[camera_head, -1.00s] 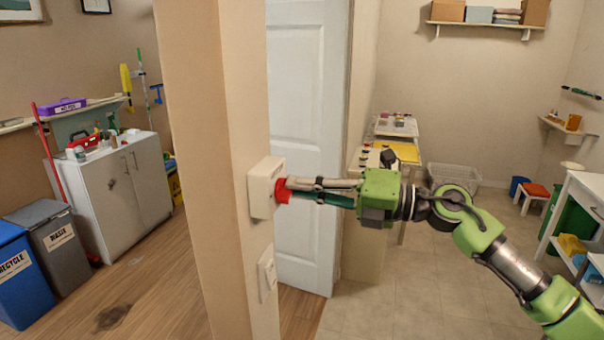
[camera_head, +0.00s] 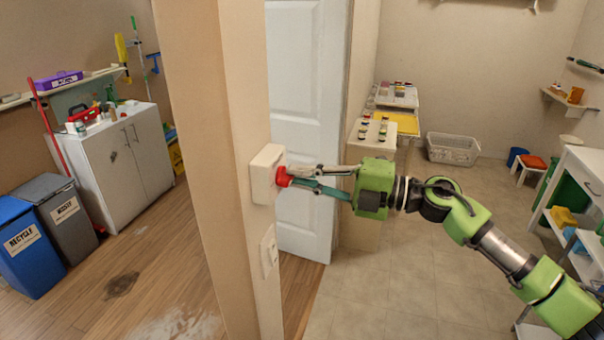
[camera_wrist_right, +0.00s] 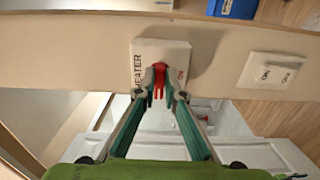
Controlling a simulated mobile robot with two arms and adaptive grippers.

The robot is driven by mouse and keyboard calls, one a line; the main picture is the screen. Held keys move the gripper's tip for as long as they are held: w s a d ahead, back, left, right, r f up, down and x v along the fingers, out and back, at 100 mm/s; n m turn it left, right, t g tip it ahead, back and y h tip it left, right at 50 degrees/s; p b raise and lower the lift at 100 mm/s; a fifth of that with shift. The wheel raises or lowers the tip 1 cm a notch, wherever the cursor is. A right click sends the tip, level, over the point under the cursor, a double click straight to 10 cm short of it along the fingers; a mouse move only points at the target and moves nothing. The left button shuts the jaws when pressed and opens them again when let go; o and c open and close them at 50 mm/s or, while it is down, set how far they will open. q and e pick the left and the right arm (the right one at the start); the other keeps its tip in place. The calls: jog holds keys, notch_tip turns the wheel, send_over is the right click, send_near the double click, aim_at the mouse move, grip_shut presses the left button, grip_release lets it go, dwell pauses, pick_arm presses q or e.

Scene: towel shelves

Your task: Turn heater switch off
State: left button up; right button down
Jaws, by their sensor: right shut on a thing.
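The heater switch is a white box (camera_head: 266,174) on the end face of the wall, with a red knob (camera_head: 282,177). In the right wrist view the box (camera_wrist_right: 147,52) reads HEATER, with ON in red on the right side of the picture; the red knob (camera_wrist_right: 159,78) stands between my fingertips. My right gripper (camera_head: 289,177) reaches in from the right and is shut on the red knob. Its fingertips hide part of the knob. My left gripper is in neither view.
A second white switch plate (camera_head: 269,251) is lower on the same wall; it shows in the wrist view (camera_wrist_right: 272,73). A white door (camera_head: 300,120) stands just behind the wall. Bins (camera_head: 28,250) and a grey cabinet (camera_head: 128,155) are at left. The tiled floor at right is mostly clear.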

jog(key=c, duration=2.1)
grip_release()
jog(key=shift+w, duration=0.1)
jog(key=shift+c, duration=0.2)
jog(key=v, duration=1.2)
